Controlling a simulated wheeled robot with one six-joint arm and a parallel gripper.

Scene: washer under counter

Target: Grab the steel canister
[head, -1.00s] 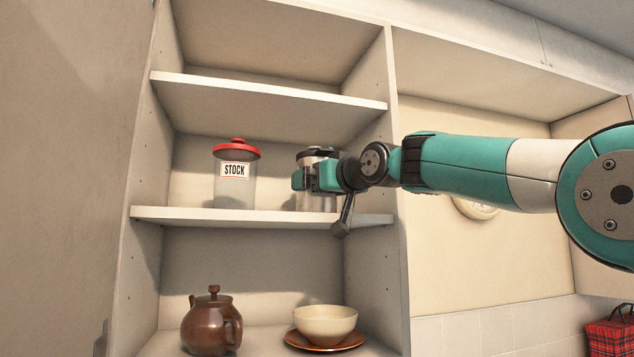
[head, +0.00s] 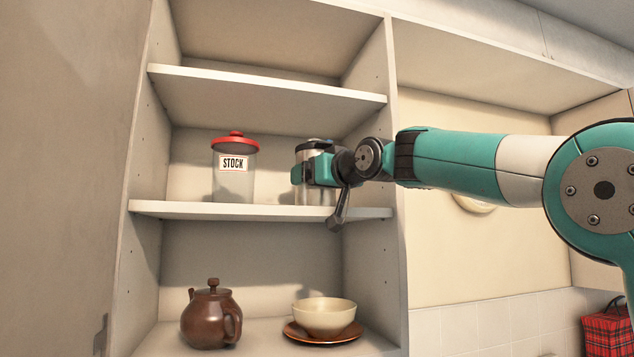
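The steel canister (head: 314,196) stands upright on the middle shelf, near the right side of the cupboard. It is a shiny cylinder with a dark-rimmed lid, and its middle is partly hidden by my gripper. My gripper (head: 309,173) is at the canister's upper body, reaching in from the right. One teal finger shows at the canister's left edge and the other crosses its front. I cannot tell whether the fingers press on it or stand slightly apart from it.
A glass STOCK jar (head: 234,185) with a red lid stands left of the canister on the same shelf (head: 190,209). Below are a brown teapot (head: 209,319) and a cream bowl (head: 324,316) on a saucer. The cupboard's right wall (head: 378,140) is close to my gripper.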

